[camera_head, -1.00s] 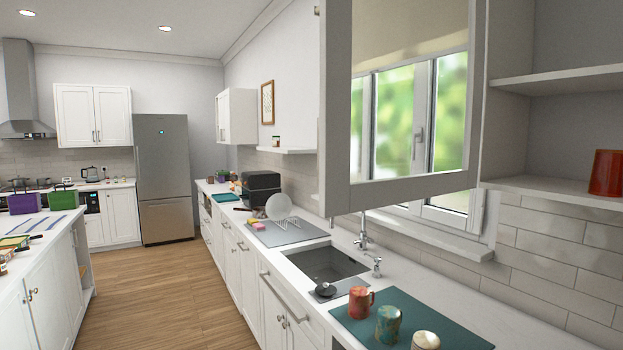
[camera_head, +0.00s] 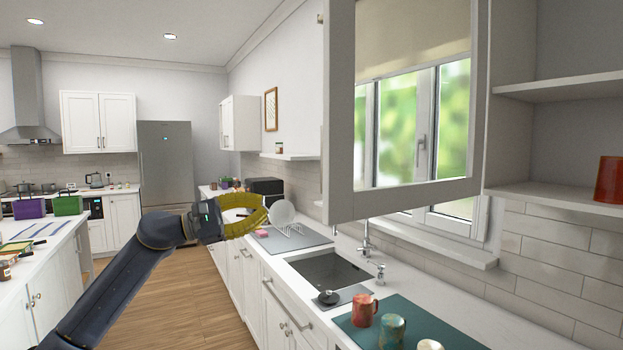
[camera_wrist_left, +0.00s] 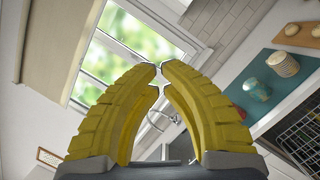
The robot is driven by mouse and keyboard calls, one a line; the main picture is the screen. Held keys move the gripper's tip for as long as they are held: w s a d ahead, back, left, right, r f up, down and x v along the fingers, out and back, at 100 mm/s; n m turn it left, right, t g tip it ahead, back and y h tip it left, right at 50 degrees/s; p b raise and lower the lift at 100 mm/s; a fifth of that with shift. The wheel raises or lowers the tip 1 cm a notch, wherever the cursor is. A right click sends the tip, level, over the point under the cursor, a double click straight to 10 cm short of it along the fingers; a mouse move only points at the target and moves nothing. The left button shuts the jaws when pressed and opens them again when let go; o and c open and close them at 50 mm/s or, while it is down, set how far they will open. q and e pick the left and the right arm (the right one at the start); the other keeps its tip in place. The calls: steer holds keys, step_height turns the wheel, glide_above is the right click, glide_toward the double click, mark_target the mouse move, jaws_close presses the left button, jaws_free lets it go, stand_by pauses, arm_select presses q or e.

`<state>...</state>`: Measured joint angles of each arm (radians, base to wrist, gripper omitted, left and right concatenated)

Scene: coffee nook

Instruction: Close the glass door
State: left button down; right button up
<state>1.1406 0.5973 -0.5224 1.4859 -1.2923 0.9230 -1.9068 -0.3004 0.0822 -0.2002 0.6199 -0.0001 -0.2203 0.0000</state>
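The glass door (camera_head: 400,198) is a white-framed cabinet door with a clear pane, at the upper middle right of the head view. It stands swung open from the wall cabinet (camera_head: 560,83), whose shelves are exposed on the right. The window shows through its pane. My left gripper (camera_head: 264,212) has yellow fingers and appears left of the door and lower in the picture, apart from it. Its fingertips come together in the left wrist view (camera_wrist_left: 160,70), with nothing held between them. I cannot make out the door in that view. My right gripper is not in view.
A red mug (camera_head: 609,177) stands on the cabinet's lower shelf. Below are the sink (camera_head: 328,270), the tap (camera_head: 366,240) and several mugs on a teal mat (camera_head: 410,335). A dish rack with a white plate (camera_head: 282,213) stands beyond the sink. Floor is clear at left.

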arm_select(q)
steer(key=s+r+m+g+y, duration=0.1)
steer(key=s+r+m+y, duration=0.1)
steer(key=s+r+m, duration=0.6)
steer(key=d+r, duration=0.1)
steer(key=d, duration=1.1)
steer(key=shift+w+d+r, duration=0.25)
steer(key=shift+r, duration=0.05)
steer(key=shift+d, duration=0.1)
